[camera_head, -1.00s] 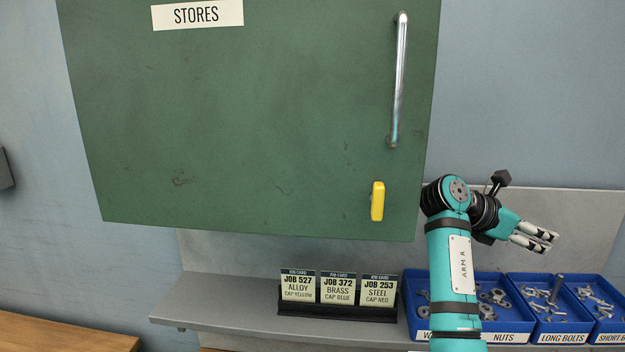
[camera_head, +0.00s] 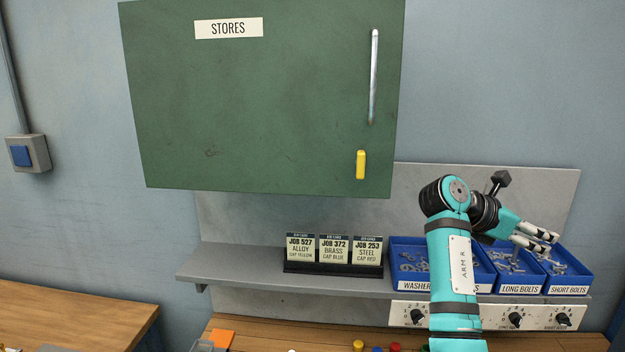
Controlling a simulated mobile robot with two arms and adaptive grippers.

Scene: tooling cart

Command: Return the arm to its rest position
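My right arm, marked ARM R, rises from the bottom right of the head view and bends at the top. Its gripper (camera_head: 550,243) points right and a little down, in front of the back panel and the blue bins. Its two light fingers are apart with nothing seen between them, so it is open and empty. My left gripper is not in view.
A green STORES cabinet (camera_head: 270,110) with a yellow latch (camera_head: 360,165) hangs on the wall. The grey shelf (camera_head: 230,262) bears job cards (camera_head: 332,250) and blue bins (camera_head: 568,285). A panel with knobs (camera_head: 540,316) is below. A wooden bench (camera_head: 70,315) stands left.

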